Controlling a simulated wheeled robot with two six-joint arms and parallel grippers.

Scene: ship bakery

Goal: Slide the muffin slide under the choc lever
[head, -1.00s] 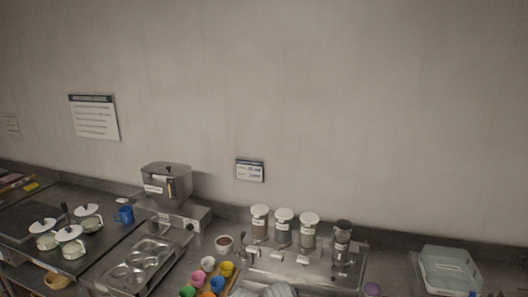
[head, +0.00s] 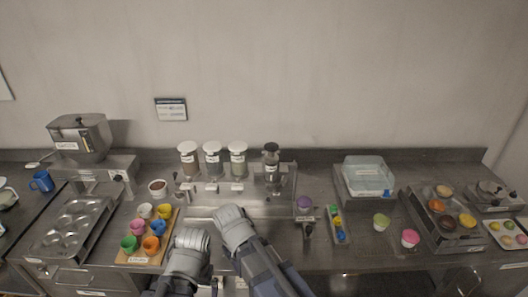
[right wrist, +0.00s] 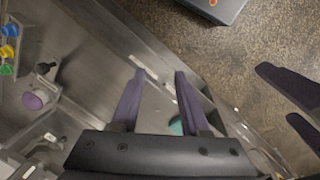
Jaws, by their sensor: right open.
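In the head view, three white-lidded canisters (head: 212,162) with labels too small to read stand on a steel dispenser base (head: 262,208), with small fittings below them. I cannot tell which one is the choc lever. I cannot identify the muffin slide for sure; my forearms cover part of the counter in front of the base. In the right wrist view, my right gripper (right wrist: 162,73) is open, with a steel surface and a teal round thing (right wrist: 176,126) behind its fingers. My left gripper (right wrist: 274,93) shows at the right edge there, fingers apart.
A muffin tin (head: 48,243) and a steel hopper (head: 82,140) stand at left. A wooden board (head: 139,259) holds several coloured cups.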

